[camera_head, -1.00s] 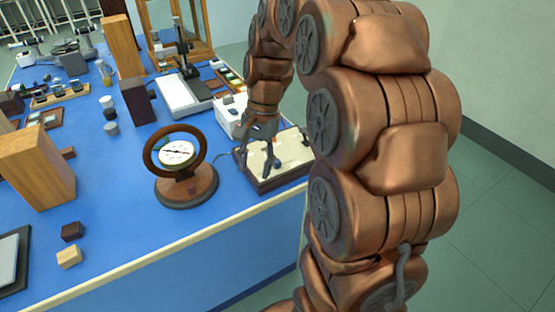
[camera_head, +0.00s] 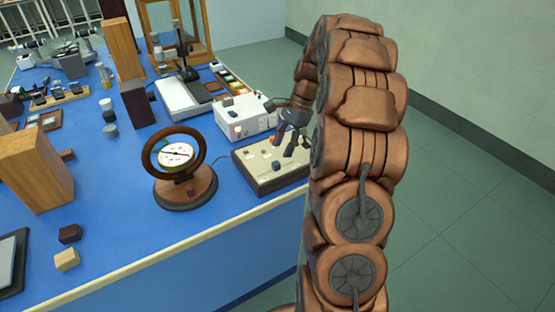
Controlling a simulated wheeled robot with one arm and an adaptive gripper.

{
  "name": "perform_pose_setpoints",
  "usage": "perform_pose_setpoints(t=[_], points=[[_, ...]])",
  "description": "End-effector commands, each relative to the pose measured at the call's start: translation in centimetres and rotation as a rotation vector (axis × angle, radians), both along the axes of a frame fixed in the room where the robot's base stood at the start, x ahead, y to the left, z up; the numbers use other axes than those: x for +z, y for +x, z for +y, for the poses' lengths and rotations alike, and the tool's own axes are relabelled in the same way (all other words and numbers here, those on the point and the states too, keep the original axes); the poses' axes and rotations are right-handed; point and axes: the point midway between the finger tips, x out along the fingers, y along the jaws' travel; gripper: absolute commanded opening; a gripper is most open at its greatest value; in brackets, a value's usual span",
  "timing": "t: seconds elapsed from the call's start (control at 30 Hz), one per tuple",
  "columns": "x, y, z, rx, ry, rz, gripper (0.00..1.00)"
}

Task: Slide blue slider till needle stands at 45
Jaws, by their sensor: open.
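The slider box (camera_head: 262,184) is a low beige-topped box with a dark base at the bench's front right edge. A small dark blue knob (camera_head: 276,166), likely the blue slider, stands on its top. The round dial (camera_head: 177,148) sits in a dark ring on a wooden foot, left of the box. Its dark needle lies nearly level with a slight tilt; the scale figures are too small to read. My gripper (camera_head: 283,147) is open and empty above the box's back right part, just above and right of the knob, apparently apart from it. My arm hides the box's right end.
A white instrument box (camera_head: 245,118) stands close behind the slider box. A dark cable runs between the dial and the slider box. A wooden block (camera_head: 38,168) and two small cubes lie left. The blue bench top (camera_head: 120,220) is clear in front of the dial.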

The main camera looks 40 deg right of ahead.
Motion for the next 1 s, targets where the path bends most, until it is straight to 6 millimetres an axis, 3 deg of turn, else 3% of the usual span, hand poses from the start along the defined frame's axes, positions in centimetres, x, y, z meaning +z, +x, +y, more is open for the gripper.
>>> perform_pose_setpoints(t=[0.4, 0.8, 1.0], points=[[-4.6, 0.1, 2.0, 0.001, 0.0, 0.001, 0.48], [-5.3, 0.2, 2.2, 0.001, -0.001, 0.0, 0.48], [-5.2, 0.2, 2.2, 0.001, -0.001, 0.0, 0.27]])
